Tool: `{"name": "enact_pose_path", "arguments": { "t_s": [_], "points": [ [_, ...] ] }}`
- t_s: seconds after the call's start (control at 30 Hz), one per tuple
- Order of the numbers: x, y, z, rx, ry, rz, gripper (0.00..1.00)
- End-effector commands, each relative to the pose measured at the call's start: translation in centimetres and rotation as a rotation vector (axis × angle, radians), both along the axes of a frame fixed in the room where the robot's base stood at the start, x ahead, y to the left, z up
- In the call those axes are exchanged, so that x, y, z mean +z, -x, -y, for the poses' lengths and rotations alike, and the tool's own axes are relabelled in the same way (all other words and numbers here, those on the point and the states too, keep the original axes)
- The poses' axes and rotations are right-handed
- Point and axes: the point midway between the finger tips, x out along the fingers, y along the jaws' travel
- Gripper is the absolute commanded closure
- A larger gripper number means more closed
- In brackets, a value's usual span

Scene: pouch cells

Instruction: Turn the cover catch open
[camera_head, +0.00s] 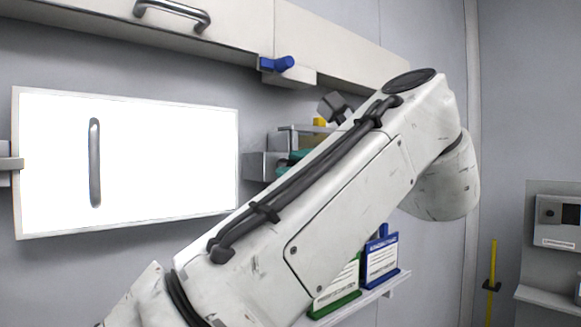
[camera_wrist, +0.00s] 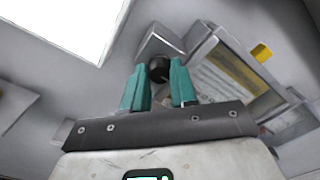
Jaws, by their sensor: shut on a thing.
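A dark round knob (camera_wrist: 159,68), which looks like the cover catch, sits in front of a grey block (camera_wrist: 155,42) in the wrist view. My gripper (camera_wrist: 160,82) has its two teal fingers on either side of the knob and is shut on it. The clear-fronted cover (camera_wrist: 238,72) with a pale frame is just right of the knob. In the head view my gripper (camera_head: 299,156) shows only as a bit of teal by the grey wall unit (camera_head: 258,166). My arm hides the knob and most of the cover there.
A bright white panel (camera_head: 150,130) with a bar handle hangs at the left. A blue lever (camera_head: 277,64) sits under the upper cabinets (camera_head: 235,30). Below my arm, a shelf (camera_head: 385,291) holds blue (camera_head: 381,258) and green (camera_head: 337,297) card stands.

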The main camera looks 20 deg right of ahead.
Motion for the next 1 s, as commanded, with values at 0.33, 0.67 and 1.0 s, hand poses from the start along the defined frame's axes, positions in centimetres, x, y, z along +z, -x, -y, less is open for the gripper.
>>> {"name": "enact_pose_path", "arguments": {
  "t_s": [0.33,0.67,1.0],
  "points": [
    [-0.48,0.01,0.1,-0.002,-0.004,-0.013,1.0],
    [-0.24,0.0,0.06,-0.001,-0.003,-0.007,0.47],
    [-0.2,0.86,0.35,-0.001,-0.002,-0.002,0.47]
  ]
}}
